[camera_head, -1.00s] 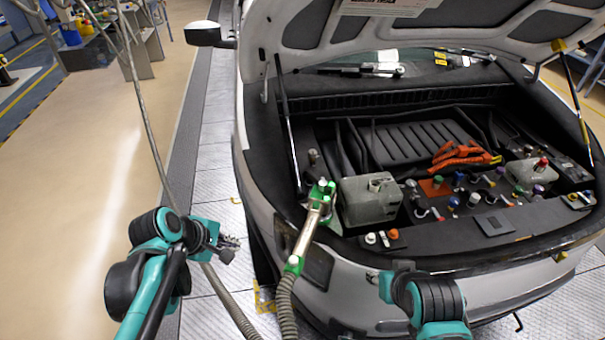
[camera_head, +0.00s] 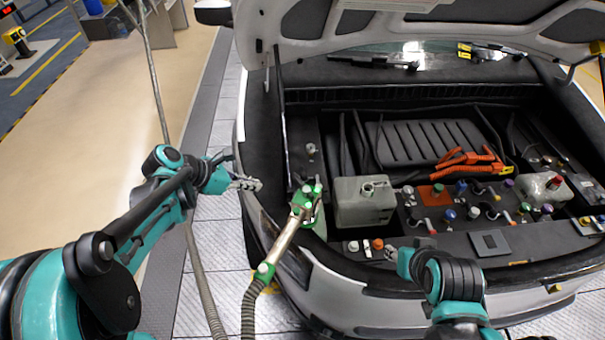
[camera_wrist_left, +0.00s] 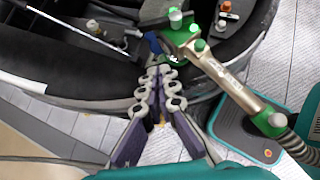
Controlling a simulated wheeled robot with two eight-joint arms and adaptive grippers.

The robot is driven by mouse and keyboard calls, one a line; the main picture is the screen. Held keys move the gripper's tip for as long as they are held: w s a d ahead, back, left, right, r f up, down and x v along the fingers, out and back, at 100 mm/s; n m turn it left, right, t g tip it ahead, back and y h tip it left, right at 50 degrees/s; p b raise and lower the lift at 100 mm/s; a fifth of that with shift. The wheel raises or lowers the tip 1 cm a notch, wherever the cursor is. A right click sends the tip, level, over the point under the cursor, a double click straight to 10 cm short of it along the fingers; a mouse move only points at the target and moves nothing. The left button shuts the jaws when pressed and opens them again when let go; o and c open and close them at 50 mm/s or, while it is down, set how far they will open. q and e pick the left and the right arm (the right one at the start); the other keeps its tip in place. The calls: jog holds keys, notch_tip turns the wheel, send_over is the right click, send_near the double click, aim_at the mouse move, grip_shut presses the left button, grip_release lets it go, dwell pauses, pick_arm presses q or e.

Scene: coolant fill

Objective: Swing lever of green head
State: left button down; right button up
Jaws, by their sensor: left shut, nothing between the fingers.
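The green head (camera_head: 307,193) is the top of a metal filling handle (camera_head: 285,238) that leans over the front left edge of the car's engine bay. In the left wrist view the green head (camera_wrist_left: 183,36) is at the upper middle, with a small blue part (camera_wrist_left: 153,42), perhaps its lever, on its left side. My left gripper (camera_head: 258,184) is shut and empty, left of the head and apart from it. In the wrist view its fingertips (camera_wrist_left: 160,72) point toward the blue part, just below it. My right gripper (camera_head: 391,253) is small and partly hidden by its arm at the bay's front edge.
A grey hose (camera_head: 250,308) hangs from the handle, and another hose (camera_head: 203,285) runs down left of it. A pale tank (camera_head: 361,207) stands right of the head. Coloured caps crowd the bay farther right. The raised hood (camera_head: 430,30) is overhead.

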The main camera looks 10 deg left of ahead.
aim_at(303, 187)
pick_arm(q)
jog(key=w+d+r+b+x, duration=0.1)
jog(key=r+b+x, duration=0.1)
jog(key=x, duration=1)
jog(key=shift+w+d+f+b, duration=0.25)
jog(key=shift+w+d+b, duration=0.1)
jog(key=shift+d+b, duration=0.05)
